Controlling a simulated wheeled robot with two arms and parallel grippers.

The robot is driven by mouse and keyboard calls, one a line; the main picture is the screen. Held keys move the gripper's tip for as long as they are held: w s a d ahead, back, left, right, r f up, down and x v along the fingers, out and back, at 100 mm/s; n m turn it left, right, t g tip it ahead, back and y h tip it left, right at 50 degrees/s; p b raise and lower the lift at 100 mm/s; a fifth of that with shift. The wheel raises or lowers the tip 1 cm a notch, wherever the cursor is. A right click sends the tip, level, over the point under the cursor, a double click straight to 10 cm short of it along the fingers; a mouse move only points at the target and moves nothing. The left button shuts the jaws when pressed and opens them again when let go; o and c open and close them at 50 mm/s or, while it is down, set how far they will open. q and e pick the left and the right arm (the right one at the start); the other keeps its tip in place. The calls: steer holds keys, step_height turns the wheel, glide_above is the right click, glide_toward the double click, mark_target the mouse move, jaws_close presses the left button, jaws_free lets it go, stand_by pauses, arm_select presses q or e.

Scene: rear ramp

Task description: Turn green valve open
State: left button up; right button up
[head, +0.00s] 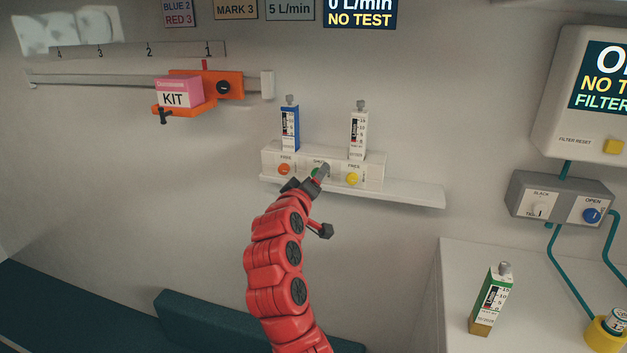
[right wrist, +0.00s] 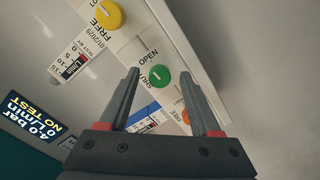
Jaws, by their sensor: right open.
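The green valve (right wrist: 161,79) is a small round knob on the white valve block, with OPEN and SHUT labels beside it. I cannot tell clearly which label its pale mark points to. In the head view only a little of the green valve (head: 316,172) shows behind my gripper. My right gripper (right wrist: 158,72) is open and empty, with the knob between its two fingertips in the wrist view. I cannot tell whether the fingers touch it. The right gripper (head: 322,172) also shows in the head view at the block's middle. My left gripper is out of view.
An orange knob (head: 284,169) and a yellow knob (head: 353,179), both labelled FREE, flank the green one. A blue flowmeter (head: 290,128) and a white flowmeter (head: 358,133) stand upright above them. A shelf (head: 415,194) runs below. A green flowmeter (head: 490,300) stands on the right counter.

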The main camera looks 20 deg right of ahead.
steer(key=v, duration=1.7)
steer(key=shift+s+b, duration=0.2)
steer(key=shift+b, duration=0.1)
steer(key=shift+a, duration=0.1)
